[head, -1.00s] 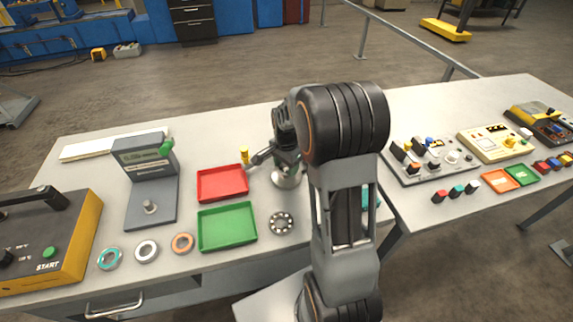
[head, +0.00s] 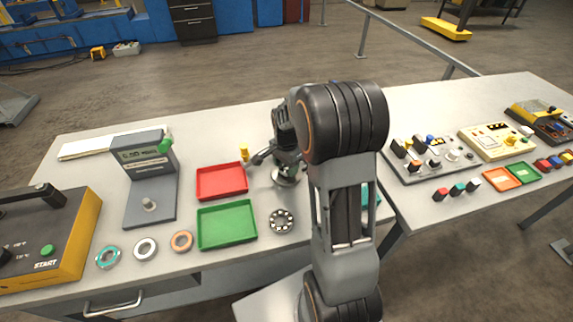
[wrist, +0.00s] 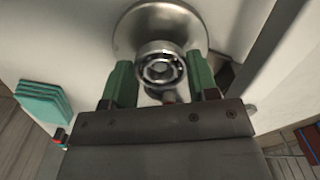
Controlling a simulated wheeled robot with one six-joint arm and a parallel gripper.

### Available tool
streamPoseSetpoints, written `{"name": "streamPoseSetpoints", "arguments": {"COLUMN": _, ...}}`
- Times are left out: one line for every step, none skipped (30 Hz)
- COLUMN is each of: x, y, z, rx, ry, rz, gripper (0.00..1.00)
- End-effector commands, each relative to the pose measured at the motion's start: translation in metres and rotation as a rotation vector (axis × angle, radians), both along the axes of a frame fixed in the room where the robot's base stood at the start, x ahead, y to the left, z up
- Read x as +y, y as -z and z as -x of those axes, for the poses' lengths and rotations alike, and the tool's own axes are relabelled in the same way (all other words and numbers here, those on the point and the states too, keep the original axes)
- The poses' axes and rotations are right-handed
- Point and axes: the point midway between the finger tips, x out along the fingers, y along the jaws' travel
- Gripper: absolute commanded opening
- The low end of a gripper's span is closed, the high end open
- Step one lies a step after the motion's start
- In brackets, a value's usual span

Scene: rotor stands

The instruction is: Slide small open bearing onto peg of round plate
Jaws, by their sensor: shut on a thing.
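My gripper (wrist: 160,84) is shut on a small open bearing (wrist: 160,68), a silver ring with its balls showing, held between two green fingers in the wrist view. The bearing lies in front of the round metal plate (wrist: 133,33), covering part of it. A short grey post end shows just below the bearing; whether the peg is inside the bearing's bore I cannot tell. In the head view the round plate (head: 287,180) stands on the table right of the trays. My gripper is directly over it there, and my arm hides the bearing.
A red tray (head: 222,196) and a green tray (head: 227,242) lie left of the plate. A larger bearing (head: 281,221) lies in front of it.

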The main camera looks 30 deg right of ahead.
Motion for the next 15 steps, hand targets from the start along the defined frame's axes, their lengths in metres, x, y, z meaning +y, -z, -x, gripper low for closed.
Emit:
{"name": "streamPoseSetpoints", "arguments": {"x": 0.0, "y": 0.0026, "z": 0.0, "rx": 0.0, "ry": 0.0, "rz": 0.0, "gripper": 0.33}}
{"name": "streamPoseSetpoints", "arguments": {"x": 0.0, "y": 0.0034, "z": 0.0, "rx": 0.0, "ry": 0.0, "rz": 0.0, "gripper": 0.33}}
{"name": "streamPoseSetpoints", "arguments": {"x": 0.0, "y": 0.0046, "z": 0.0, "rx": 0.0, "ry": 0.0, "rz": 0.0, "gripper": 0.33}}
{"name": "streamPoseSetpoints", "arguments": {"x": 0.0, "y": 0.0054, "z": 0.0001, "rx": 0.0, "ry": 0.0, "rz": 0.0, "gripper": 0.33}}
{"name": "streamPoseSetpoints", "arguments": {"x": 0.0, "y": 0.0061, "z": 0.0, "rx": 0.0, "ry": 0.0, "rz": 0.0, "gripper": 0.33}}
{"name": "streamPoseSetpoints", "arguments": {"x": 0.0, "y": 0.0068, "z": 0.0, "rx": 0.0, "ry": 0.0, "rz": 0.0, "gripper": 0.33}}
{"name": "streamPoseSetpoints", "arguments": {"x": 0.0, "y": 0.0072, "z": 0.0001, "rx": 0.0, "ry": 0.0, "rz": 0.0, "gripper": 0.33}}
{"name": "streamPoseSetpoints", "arguments": {"x": 0.0, "y": 0.0075, "z": 0.0, "rx": 0.0, "ry": 0.0, "rz": 0.0, "gripper": 0.33}}
{"name": "streamPoseSetpoints", "arguments": {"x": 0.0, "y": 0.0076, "z": 0.0, "rx": 0.0, "ry": 0.0, "rz": 0.0, "gripper": 0.33}}
{"name": "streamPoseSetpoints", "arguments": {"x": 0.0, "y": 0.0075, "z": 0.0, "rx": 0.0, "ry": 0.0, "rz": 0.0, "gripper": 0.33}}
{"name": "streamPoseSetpoints", "arguments": {"x": 0.0, "y": 0.0074, "z": 0.0, "rx": 0.0, "ry": 0.0, "rz": 0.0, "gripper": 0.33}}
{"name": "streamPoseSetpoints", "arguments": {"x": 0.0, "y": 0.0073, "z": 0.0, "rx": 0.0, "ry": 0.0, "rz": 0.0, "gripper": 0.33}}
{"name": "streamPoseSetpoints", "arguments": {"x": 0.0, "y": 0.0072, "z": 0.0, "rx": 0.0, "ry": 0.0, "rz": 0.0, "gripper": 0.33}}
{"name": "streamPoseSetpoints", "arguments": {"x": 0.0, "y": 0.0072, "z": 0.0, "rx": 0.0, "ry": 0.0, "rz": 0.0, "gripper": 0.33}}
{"name": "streamPoseSetpoints", "arguments": {"x": 0.0, "y": 0.0072, "z": 0.0, "rx": 0.0, "ry": 0.0, "rz": 0.0, "gripper": 0.33}}
